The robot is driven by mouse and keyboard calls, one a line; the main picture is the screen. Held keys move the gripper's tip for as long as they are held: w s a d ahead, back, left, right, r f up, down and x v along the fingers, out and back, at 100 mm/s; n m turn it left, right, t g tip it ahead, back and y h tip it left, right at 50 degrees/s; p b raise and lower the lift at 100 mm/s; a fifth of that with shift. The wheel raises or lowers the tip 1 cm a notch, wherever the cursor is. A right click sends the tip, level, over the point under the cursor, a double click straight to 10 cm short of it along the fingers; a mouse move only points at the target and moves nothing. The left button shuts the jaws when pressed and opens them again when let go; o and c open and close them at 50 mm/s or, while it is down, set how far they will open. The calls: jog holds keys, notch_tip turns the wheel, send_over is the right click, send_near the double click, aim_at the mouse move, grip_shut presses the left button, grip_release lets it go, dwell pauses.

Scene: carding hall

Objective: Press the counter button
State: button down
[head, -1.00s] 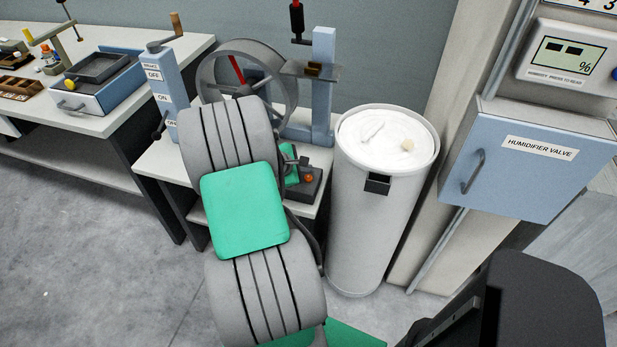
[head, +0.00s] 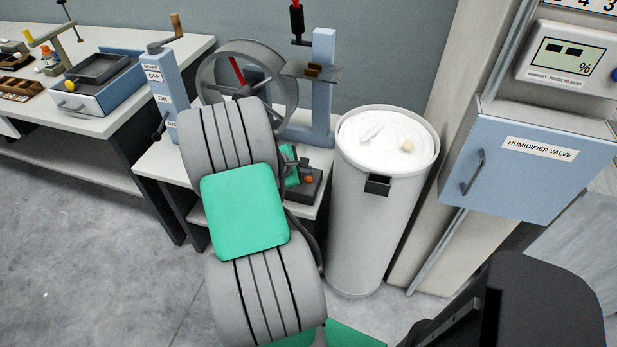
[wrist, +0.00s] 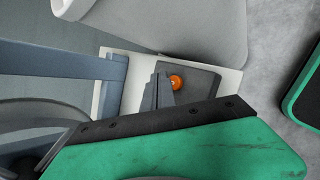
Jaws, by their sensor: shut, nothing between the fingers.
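The counter button, an orange round knob (head: 309,179), sits on a dark box (head: 312,190) at the front right of the small white stand. In the wrist view, the button (wrist: 176,82) shows uncovered on its dark box (wrist: 200,88). My gripper (wrist: 161,73) is shut and empty, its grey fingertips just left of the button there. I cannot tell their height above the box or whether they touch it. In the head view, my arm hides most of the gripper; a green and grey part of it shows just left of the button.
A white bin (head: 345,215) with white fluffy content stands close right of the stand. A wheel (head: 212,75), a blue post with a brake label (head: 164,90) and a blue upright (head: 323,80) crowd the stand. A blue humidifier valve cabinet (head: 540,180) is at right.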

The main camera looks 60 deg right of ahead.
aim_at(306, 180)
dwell(0.7)
jog(key=shift+f, duration=0.4)
jog(key=shift+f+b, duration=0.35)
jog(key=shift+f, duration=0.1)
dwell(0.4)
jog(key=shift+r+p, duration=0.85)
jog(key=shift+r, duration=0.1)
notch_tip(306, 180, up, 5)
jog(key=p, duration=0.4)
jog(key=shift+p, duration=0.3)
dwell(0.3)
